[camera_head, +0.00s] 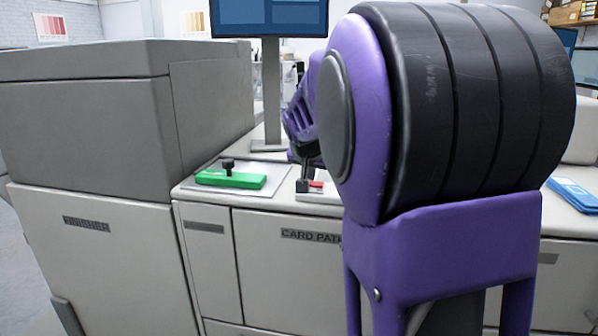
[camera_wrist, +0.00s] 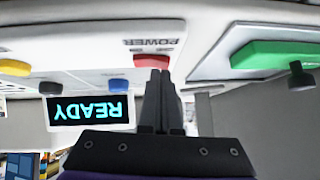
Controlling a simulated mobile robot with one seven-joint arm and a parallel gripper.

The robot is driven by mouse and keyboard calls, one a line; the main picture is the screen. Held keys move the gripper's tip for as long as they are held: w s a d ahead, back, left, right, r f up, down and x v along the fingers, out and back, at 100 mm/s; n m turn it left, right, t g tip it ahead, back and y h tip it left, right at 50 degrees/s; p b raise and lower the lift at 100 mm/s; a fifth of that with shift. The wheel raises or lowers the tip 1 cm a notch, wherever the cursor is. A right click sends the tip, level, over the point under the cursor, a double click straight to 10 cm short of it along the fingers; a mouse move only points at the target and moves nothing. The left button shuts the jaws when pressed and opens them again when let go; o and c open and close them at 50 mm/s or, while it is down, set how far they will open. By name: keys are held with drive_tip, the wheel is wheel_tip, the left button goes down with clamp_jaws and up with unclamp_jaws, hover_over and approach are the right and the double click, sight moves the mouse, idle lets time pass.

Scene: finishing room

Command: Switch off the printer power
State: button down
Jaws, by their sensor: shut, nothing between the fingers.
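The red power button (camera_wrist: 150,60) sits under the label POWER (camera_wrist: 152,42) on a pale panel, upside down in the wrist view. A bit of red (camera_head: 316,184) also shows beside my fingers in the head view. My gripper (camera_wrist: 160,74) is shut and empty, its fingertips at the red button and overlapping its edge. I cannot tell whether they touch it. In the head view my gripper (camera_head: 304,184) is low over the printer top, partly hidden by my arm. A display (camera_wrist: 90,109) next to the button reads READY.
A green block (camera_head: 231,179) with a black knob lies on a plate left of my gripper. Blue (camera_wrist: 123,86), black (camera_wrist: 50,88) and yellow (camera_wrist: 14,67) buttons share the panel. A monitor (camera_head: 268,18) stands behind. The finisher (camera_head: 90,120) rises at left.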

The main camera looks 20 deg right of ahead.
drive_tip(key=shift+w+f+b, duration=0.1)
drive_tip(key=shift+f+b, duration=0.45)
drive_tip(key=shift+b, duration=0.25)
drive_tip(key=shift+a+r+p, duration=0.15)
drive_tip(key=shift+r+p, duration=0.1)
drive_tip(key=shift+p, duration=0.05)
drive_tip(key=shift+f, duration=0.1)
drive_tip(key=shift+s+d, duration=0.55)
drive_tip(key=shift+d, duration=0.2)
drive_tip(key=shift+r, duration=0.2)
